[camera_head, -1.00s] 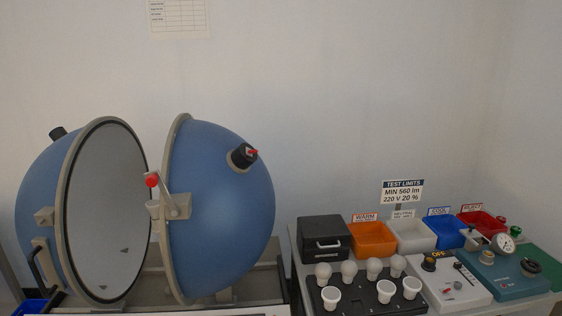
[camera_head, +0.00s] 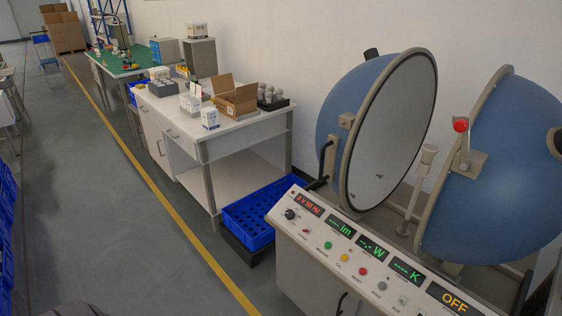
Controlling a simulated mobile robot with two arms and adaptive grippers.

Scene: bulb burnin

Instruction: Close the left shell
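The left shell (camera_head: 347,98) is a blue half sphere with a grey rim and a pale flat inner face turned toward the right shell. A black handle (camera_head: 326,160) sits on its near left side. The right shell (camera_head: 515,165) is a matching blue half sphere, cut off by the right edge of the picture. The two shells stand apart with an open gap between them. A white post with a cup-shaped socket (camera_head: 427,158) stands in the gap. A latch arm with a red knob (camera_head: 460,125) is on the right shell's rim. Neither of my grippers is in view.
A control panel (camera_head: 375,262) with displays and buttons stands in front of the shells. A white workbench (camera_head: 240,130) holds boxes and bulbs. The aisle with a yellow line (camera_head: 160,190) is clear.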

